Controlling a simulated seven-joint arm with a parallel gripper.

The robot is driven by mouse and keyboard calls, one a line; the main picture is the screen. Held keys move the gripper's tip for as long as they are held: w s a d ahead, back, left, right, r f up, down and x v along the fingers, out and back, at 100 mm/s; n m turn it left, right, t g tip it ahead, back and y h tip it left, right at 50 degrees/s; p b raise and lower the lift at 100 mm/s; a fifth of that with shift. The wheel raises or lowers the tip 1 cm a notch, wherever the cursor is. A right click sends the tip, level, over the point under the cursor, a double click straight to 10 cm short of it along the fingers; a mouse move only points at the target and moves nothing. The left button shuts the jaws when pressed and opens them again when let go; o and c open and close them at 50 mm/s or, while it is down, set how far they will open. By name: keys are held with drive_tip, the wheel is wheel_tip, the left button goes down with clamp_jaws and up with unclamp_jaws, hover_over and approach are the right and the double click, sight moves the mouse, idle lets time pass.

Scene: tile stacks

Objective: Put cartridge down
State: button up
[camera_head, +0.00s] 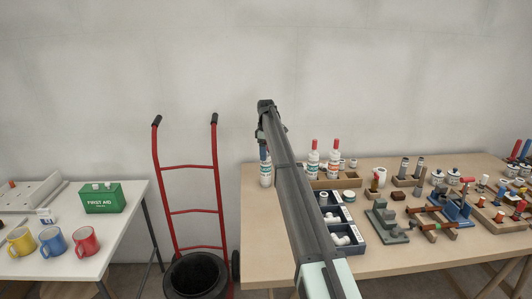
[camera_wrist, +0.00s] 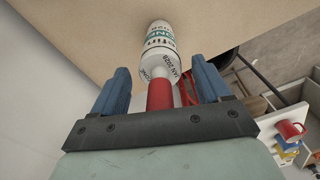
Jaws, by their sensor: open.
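A white cartridge (camera_head: 265,174) with printed lettering stands upright on the wooden table (camera_head: 262,215), near its back left corner. In the wrist view the cartridge (camera_wrist: 158,45) has its red nozzle end toward me and its far end at the tabletop. My gripper (camera_wrist: 160,70) is open, with one blue finger on each side of the red nozzle and a visible gap to each. In the head view my gripper (camera_head: 264,152) is over the cartridge's top and hides its nozzle. Two more white cartridges (camera_head: 313,163) (camera_head: 333,162) with red nozzles stand to the right.
A wooden holder (camera_head: 348,183) and a dark divided tray (camera_head: 348,222) with white fittings lie right of my arm. Tools and small parts crowd the table's right side. A red hand truck (camera_head: 188,167) stands left of the table. The table's front left is clear.

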wheel_tip(320, 180, up, 12)
drive_tip(key=shift+r, duration=0.1)
idle(0.4)
